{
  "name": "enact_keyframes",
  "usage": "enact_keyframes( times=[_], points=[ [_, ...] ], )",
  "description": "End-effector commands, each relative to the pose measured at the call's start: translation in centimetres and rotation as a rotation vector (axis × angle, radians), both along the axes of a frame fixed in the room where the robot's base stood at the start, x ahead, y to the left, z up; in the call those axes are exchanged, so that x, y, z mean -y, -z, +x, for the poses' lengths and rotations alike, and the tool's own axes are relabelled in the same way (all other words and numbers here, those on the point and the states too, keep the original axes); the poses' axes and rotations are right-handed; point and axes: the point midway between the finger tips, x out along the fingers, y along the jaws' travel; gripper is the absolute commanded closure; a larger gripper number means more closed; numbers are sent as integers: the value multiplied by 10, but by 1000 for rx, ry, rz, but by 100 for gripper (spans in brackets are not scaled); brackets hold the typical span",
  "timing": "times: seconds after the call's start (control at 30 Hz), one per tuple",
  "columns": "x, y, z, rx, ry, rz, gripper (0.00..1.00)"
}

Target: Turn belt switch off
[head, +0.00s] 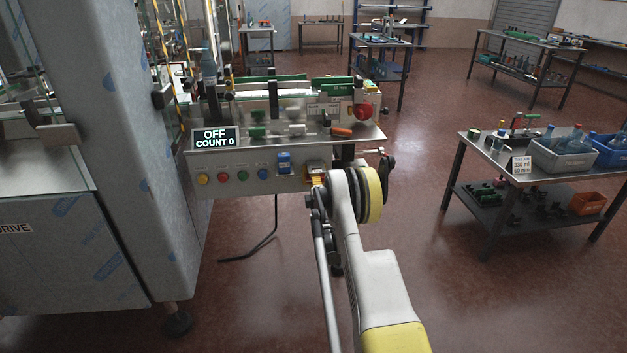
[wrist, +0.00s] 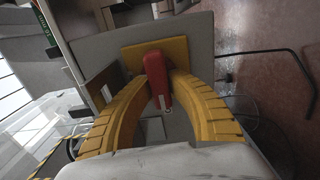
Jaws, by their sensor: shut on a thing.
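The belt switch shows in the wrist view as a red handle (wrist: 157,82) on a yellow plate (wrist: 180,47). In the head view the yellow plate (head: 316,168) is at the right end of the grey control panel, and my gripper largely hides the red handle. My gripper (head: 315,182) reaches the switch from the front. In the wrist view its two yellow ribbed fingers (wrist: 160,76) close on the handle from both sides. A display (head: 215,138) above the panel reads "OFF COUNT 0".
A red knob (head: 364,110) is above on the machine. A side table (head: 470,150) with bins stands at right, with open floor between.

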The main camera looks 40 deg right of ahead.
Motion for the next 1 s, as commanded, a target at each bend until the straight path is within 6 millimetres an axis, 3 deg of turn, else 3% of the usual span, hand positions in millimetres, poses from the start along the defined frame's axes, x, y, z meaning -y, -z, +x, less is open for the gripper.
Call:
enact_keyframes(
  times=[0.43,0.47,0.53,0.87,1.0],
  points=[
    [0,0,0,-6,0,-10,100],
    [0,0,0,-6,0,-9,76],
    [0,0,0,-6,0,-9,57],
    [-1,0,-2,-5,0,-9,57],
    [-10,0,-17,-5,0,-9,57]
  ],
)
